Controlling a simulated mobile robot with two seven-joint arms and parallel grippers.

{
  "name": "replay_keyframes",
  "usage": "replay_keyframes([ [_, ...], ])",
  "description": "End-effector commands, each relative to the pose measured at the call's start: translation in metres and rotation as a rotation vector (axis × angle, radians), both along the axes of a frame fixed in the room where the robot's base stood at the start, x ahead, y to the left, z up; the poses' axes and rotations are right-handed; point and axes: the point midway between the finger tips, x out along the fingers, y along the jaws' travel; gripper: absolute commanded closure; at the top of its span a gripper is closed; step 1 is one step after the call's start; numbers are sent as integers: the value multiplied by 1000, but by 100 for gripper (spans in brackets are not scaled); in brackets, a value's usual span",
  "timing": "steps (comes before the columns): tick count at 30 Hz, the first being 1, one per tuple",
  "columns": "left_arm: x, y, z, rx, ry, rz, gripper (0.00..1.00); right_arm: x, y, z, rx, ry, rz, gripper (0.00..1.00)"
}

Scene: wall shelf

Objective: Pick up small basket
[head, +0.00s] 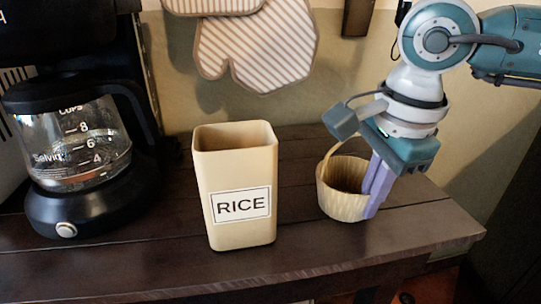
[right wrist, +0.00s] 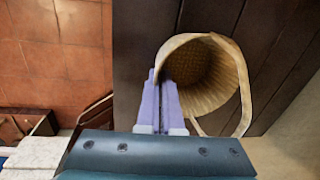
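The small basket (head: 338,200) is pale woven wicker with a thin arched handle. In the head view it is upright at the right part of the dark wooden shelf; whether its base touches the wood is hard to tell. My right gripper (head: 375,186) comes down from above at the basket's right side. In the right wrist view its two lavender fingers (right wrist: 161,102) are close together with the wall of the basket (right wrist: 212,92) between them, at the rim. The basket's inside looks empty. My left gripper is in neither view.
A beige RICE canister (head: 235,230) stands left of the basket, with a gap between. A black coffee maker (head: 85,215) with a glass jug stands at the left. Striped oven mitts (head: 262,45) hang on the wall. The wooden top (head: 430,225) is bare at the right.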

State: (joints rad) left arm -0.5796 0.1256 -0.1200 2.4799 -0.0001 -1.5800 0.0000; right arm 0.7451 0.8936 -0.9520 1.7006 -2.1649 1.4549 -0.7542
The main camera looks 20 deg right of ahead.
Motion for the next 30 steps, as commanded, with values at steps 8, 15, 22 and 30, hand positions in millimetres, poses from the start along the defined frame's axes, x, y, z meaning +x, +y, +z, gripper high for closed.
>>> replay_keyframes([
  [8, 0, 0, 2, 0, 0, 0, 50, 1, 0, 15, 0, -2, -1, 100],
  [15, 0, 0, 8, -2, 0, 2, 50, 2, 0, 70, 0, -8, 0, 100],
  [22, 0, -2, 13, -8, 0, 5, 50, 1, 0, 141, 2, -7, 0, 100],
  [30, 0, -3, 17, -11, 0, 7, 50, 0, 0, 190, 1, -1, -1, 100],
])
